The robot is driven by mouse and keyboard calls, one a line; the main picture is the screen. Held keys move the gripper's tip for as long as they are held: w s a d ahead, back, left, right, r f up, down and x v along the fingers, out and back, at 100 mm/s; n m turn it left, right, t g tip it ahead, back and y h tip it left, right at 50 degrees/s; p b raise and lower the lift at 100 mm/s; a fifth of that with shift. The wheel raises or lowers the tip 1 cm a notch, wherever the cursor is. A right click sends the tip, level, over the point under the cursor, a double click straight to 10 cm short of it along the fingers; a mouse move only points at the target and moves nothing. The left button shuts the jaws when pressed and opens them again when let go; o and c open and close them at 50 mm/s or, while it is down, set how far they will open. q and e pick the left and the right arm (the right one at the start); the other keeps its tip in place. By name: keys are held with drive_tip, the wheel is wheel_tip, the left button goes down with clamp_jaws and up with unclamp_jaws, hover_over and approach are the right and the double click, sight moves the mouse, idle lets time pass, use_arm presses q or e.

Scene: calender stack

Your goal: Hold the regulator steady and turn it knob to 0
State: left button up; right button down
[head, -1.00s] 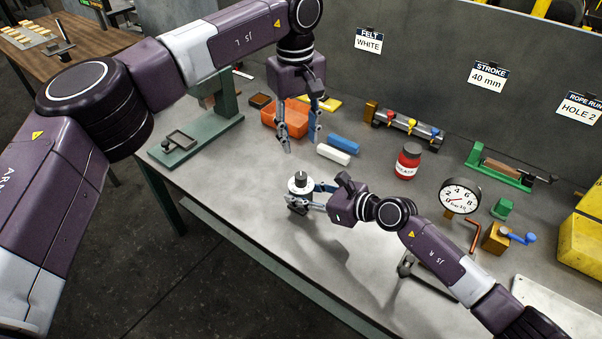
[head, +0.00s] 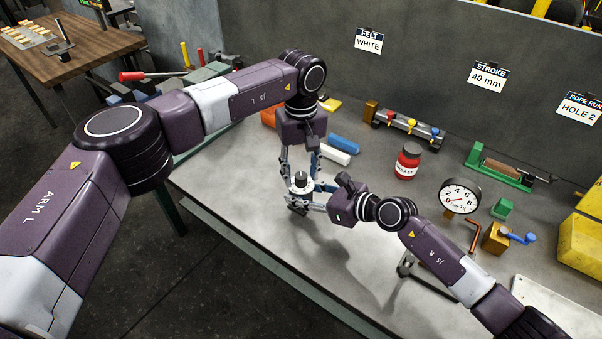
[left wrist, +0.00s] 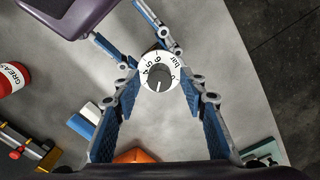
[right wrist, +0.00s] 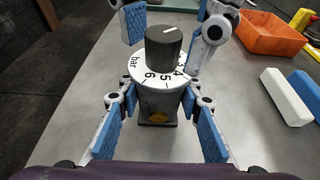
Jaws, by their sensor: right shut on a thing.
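The regulator (head: 299,194) stands upright on the grey bench, with a white dial (right wrist: 147,72) and a dark knob (right wrist: 163,48) on top. In the left wrist view the knob's white mark (left wrist: 158,84) points down the picture, away from "bar"; the exact value is unclear. My right gripper (right wrist: 161,102) is shut on the regulator's body below the dial, one finger on each side. My left gripper (head: 301,175) points down from above, its fingers apart on either side of the knob. In the left wrist view a gap shows between these fingers (left wrist: 161,82) and the knob.
A blue block (head: 344,145), a white block (head: 333,154) and an orange bin (right wrist: 272,33) lie behind the regulator. A red grease jar (head: 407,162) and a round gauge (head: 460,198) stand to the right.

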use_arm(q)
drive_tip(key=shift+f, duration=0.35)
drive_tip(key=shift+c, duration=0.6)
clamp_jaws()
drive_tip(key=shift+n, duration=0.3)
